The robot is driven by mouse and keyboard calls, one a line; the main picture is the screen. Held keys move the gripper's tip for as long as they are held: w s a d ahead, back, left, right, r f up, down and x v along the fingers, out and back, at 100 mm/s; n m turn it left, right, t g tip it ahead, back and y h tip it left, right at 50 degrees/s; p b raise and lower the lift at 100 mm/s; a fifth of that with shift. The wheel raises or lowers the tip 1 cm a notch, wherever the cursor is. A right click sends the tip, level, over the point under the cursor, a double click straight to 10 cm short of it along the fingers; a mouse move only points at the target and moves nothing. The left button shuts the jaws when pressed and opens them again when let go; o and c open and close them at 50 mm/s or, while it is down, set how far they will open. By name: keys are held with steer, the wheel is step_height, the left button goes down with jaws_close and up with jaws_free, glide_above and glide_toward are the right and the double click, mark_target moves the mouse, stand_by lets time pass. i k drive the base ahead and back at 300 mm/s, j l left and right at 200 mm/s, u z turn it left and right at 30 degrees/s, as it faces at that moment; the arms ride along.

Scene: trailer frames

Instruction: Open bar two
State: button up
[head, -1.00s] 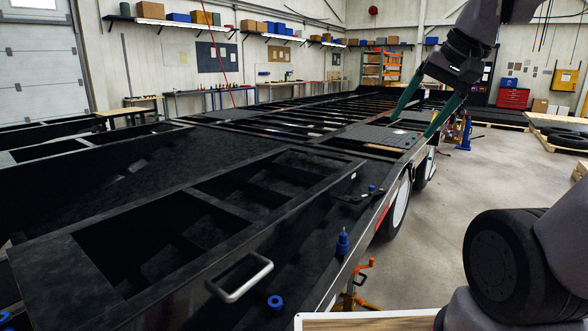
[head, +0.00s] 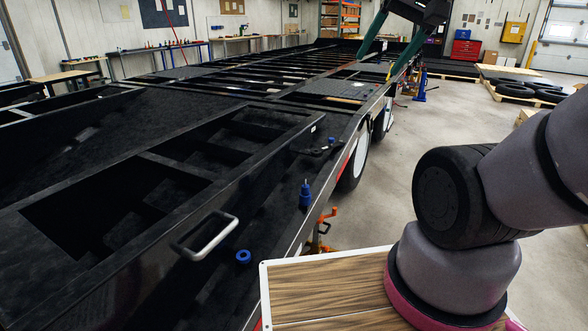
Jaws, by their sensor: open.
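My gripper (head: 377,67) is at the top of the head view, its two teal fingers spread apart with nothing between them. It is above the far right part of the black trailer frame (head: 262,150), near a dark panel (head: 338,91). A silver bar-shaped handle (head: 208,236) is on the near side of the frame, well apart from my gripper. A black lever-like part (head: 308,151) with a blue knob (head: 331,141) lies along the right edge. I cannot tell which part is bar two.
A blue-topped fitting (head: 305,195) and a blue ring (head: 243,256) sit near the handle. An orange jack (head: 322,230) and wheels (head: 361,157) line the trailer's right side. Open floor (head: 420,125) lies to the right. Tyres on a pallet (head: 520,90) stand beyond.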

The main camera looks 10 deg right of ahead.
mark_target(332, 145)
steer(key=i+l, duration=0.9)
steer(key=i, duration=0.15)
